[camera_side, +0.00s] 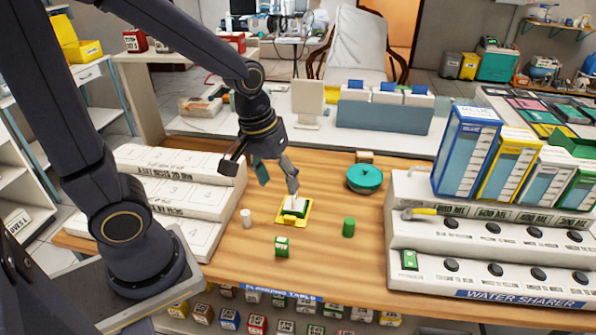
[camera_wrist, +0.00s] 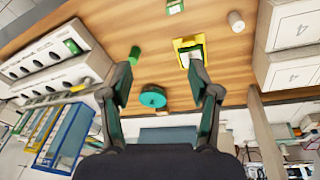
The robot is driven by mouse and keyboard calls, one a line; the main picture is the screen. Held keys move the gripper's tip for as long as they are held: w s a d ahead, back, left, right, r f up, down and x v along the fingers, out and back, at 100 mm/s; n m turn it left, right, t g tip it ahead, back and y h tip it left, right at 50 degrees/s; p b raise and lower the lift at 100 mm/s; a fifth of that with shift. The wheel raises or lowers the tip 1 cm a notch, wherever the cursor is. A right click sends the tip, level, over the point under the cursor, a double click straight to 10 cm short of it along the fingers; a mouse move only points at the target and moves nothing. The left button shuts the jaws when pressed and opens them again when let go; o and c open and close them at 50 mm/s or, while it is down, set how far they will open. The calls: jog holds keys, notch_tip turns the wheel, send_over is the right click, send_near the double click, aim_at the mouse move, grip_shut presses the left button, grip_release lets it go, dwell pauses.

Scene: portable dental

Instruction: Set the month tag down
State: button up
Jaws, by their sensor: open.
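A small yellow stand (camera_side: 282,219) sits on the wooden table with a white and green piece (camera_side: 295,204) on it. I cannot read its label, so I cannot tell whether this is the month tag. The stand also shows in the wrist view (camera_wrist: 179,44), with the white and green piece (camera_wrist: 192,53) on it. My gripper (camera_side: 278,182) is above the table, open, with nothing between its fingers. In the side view one fingertip is just above the white piece. In the wrist view (camera_wrist: 160,84) the right fingertip overlaps the stand's near edge; whether they touch is unclear.
A green labelled block (camera_side: 282,246), a white cylinder (camera_side: 246,217), a green cylinder (camera_side: 348,227) and a teal round pot (camera_side: 364,179) stand around the stand. White stepped racks (camera_side: 180,185) are left; the water sharer (camera_side: 480,245) is right.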

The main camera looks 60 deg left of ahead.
jog(key=s+r+m+t, duration=0.3)
jog(key=s+r+m, duration=0.2)
jog(key=r, duration=0.5)
jog(key=shift+s+r, duration=0.25)
jog(key=shift+s, duration=0.7)
